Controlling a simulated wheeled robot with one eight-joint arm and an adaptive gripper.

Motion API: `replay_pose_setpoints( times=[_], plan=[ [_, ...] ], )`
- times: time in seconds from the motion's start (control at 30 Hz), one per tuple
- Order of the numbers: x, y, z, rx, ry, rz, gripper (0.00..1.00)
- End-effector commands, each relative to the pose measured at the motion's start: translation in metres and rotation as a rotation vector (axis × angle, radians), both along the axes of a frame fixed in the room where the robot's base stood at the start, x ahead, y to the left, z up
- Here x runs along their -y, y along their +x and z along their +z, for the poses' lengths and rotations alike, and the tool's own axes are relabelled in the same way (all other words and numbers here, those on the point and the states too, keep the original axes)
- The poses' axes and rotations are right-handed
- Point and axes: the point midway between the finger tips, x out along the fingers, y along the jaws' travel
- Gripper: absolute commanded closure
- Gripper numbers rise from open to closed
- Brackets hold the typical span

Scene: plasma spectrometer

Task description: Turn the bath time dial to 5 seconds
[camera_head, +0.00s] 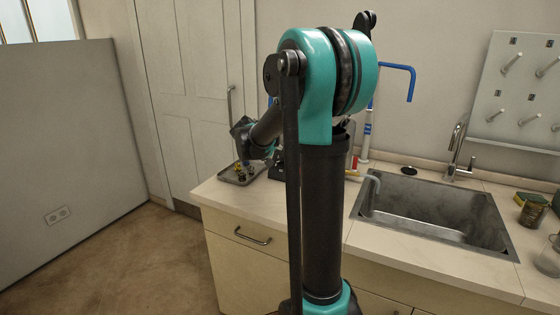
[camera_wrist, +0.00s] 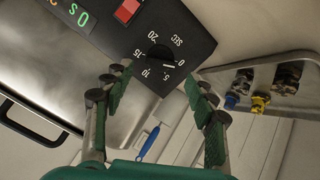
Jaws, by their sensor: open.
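The dial (camera_wrist: 160,56) is a dark round knob on a black panel (camera_wrist: 185,35), seen turned around in the wrist view. Its scale is marked SEC with 0, 5, 10, 15 and 20. A white pointer mark on it appears to point toward the 0. My gripper (camera_wrist: 158,76) is open, with its two green-padded fingers on either side of the dial in the picture. Whether they touch the panel or stand off it, I cannot tell. In the head view my arm hides most of the device and the dial.
A red square button (camera_wrist: 126,10) and green-backed letters sit near the dial. A grey tray (camera_wrist: 288,88) holds metal parts with blue and yellow fittings. A blue-handled tool (camera_wrist: 149,143) lies below. The sink (camera_head: 435,210) is right of my arm in the head view.

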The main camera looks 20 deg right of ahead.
Motion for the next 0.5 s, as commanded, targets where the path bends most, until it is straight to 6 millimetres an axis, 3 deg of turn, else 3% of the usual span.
replay_pose_setpoints(
  times=[0.2, 0.5],
  plan=[
    [0.018, 0.016, -0.020, 0.000, 0.000, -0.002, 0.43],
    [0.023, 0.022, -0.028, -0.001, -0.001, 0.001, 0.43]
  ],
)
